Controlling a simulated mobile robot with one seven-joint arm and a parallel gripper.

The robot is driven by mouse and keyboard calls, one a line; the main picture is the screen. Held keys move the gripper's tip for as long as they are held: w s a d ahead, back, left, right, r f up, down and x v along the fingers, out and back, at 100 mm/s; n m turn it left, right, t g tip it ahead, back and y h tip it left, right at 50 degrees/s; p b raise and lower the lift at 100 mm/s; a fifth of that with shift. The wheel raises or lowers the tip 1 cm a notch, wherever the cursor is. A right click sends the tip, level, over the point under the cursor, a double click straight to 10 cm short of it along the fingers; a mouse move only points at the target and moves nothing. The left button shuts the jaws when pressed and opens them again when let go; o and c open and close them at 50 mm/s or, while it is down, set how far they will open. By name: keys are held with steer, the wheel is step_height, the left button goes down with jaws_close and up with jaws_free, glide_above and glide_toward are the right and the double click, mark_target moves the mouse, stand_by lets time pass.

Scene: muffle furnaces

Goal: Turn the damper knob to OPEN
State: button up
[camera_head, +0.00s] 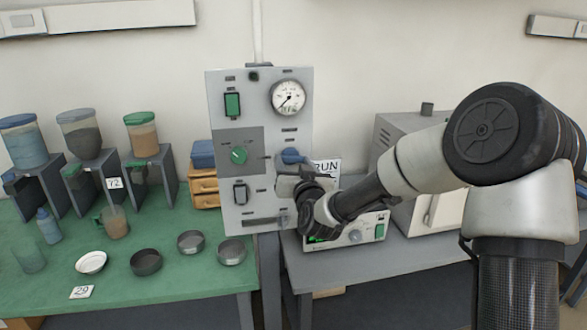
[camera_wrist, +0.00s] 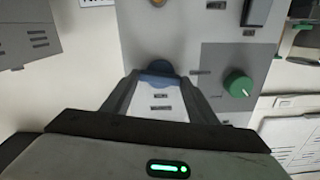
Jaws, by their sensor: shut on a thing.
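The upright grey control panel (camera_head: 260,215) carries a blue knob (camera_head: 291,156) at its right side and a green knob (camera_head: 239,156) to the left of it. The labels are too small to read, so I cannot tell which is marked damper. My gripper (camera_head: 288,176) is at the panel, shut on the blue knob. In the wrist view the blue knob (camera_wrist: 158,73) sits between the two fingertips (camera_wrist: 157,82), which hide part of it. The green knob (camera_wrist: 237,84) is to the right there, clear of the fingers.
A dial gauge (camera_head: 288,97), a green switch (camera_head: 232,104) and a dark switch (camera_head: 240,192) are on the same panel. A furnace (camera_head: 391,145) stands to the right behind my arm. Dishes and hoppers stand on the green bench (camera_head: 190,280) at left.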

steer(key=m+b, duration=0.4)
steer(key=shift+f, duration=0.15)
steer(key=m+b, duration=0.2)
steer(key=m, duration=0.2)
steer(key=shift+b, duration=0.4)
steer(key=m+b, duration=0.3)
steer(key=m, duration=0.1)
steer(key=shift+m, duration=0.3)
steer(key=shift+m+b, duration=0.9)
steer(key=shift+m, duration=0.7)
steer(key=o, duration=1)
steer(key=shift+o, duration=0.2)
